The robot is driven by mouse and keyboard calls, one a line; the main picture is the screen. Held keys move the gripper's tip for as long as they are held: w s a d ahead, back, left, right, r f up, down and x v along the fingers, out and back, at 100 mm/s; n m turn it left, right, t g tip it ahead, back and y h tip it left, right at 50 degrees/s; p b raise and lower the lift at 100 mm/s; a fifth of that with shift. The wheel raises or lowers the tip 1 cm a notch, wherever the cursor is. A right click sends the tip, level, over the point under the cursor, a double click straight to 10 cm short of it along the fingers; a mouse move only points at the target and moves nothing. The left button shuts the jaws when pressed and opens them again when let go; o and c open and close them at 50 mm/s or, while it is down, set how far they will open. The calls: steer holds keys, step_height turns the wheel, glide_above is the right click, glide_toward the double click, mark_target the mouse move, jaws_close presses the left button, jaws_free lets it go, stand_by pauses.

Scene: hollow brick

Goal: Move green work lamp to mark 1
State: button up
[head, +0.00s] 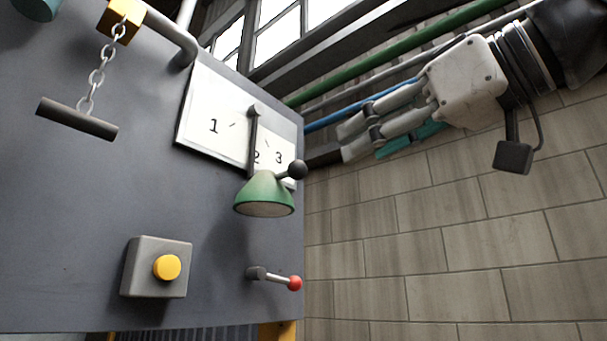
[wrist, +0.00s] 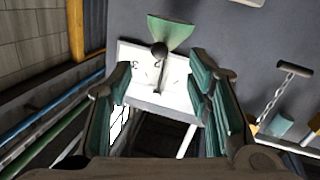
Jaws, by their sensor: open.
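The green work lamp (head: 264,194) hangs on a dark arm (head: 252,142) over a white plate (head: 197,126) with marks 1, 2 and 3. The arm runs down beside the 2, and the shade is below the plate. A black ball knob (head: 298,169) sticks out from the lamp. My gripper (head: 347,142) is open and empty, to the right of the lamp and apart from it. In the wrist view the lamp (wrist: 172,34) and knob (wrist: 158,49) appear upside down, beyond and between my open fingers (wrist: 160,78).
On the grey panel (head: 60,220) are a yellow button box (head: 140,270), a red-tipped lever (head: 294,283) and a chain with a dark bar (head: 77,118). Green (head: 380,62) and blue (head: 345,115) pipes run along the brick wall behind my gripper.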

mark_target(304, 166)
steer(key=shift+y, duration=0.4)
steer(key=x, duration=0.4)
steer(key=r+p+x, duration=0.1)
steer(key=x, duration=0.4)
steer(key=p+x, duration=0.1)
steer(key=x, duration=0.3)
steer(key=shift+w+a+r, duration=0.2)
steer(key=shift+r, duration=0.15)
jaws_close()
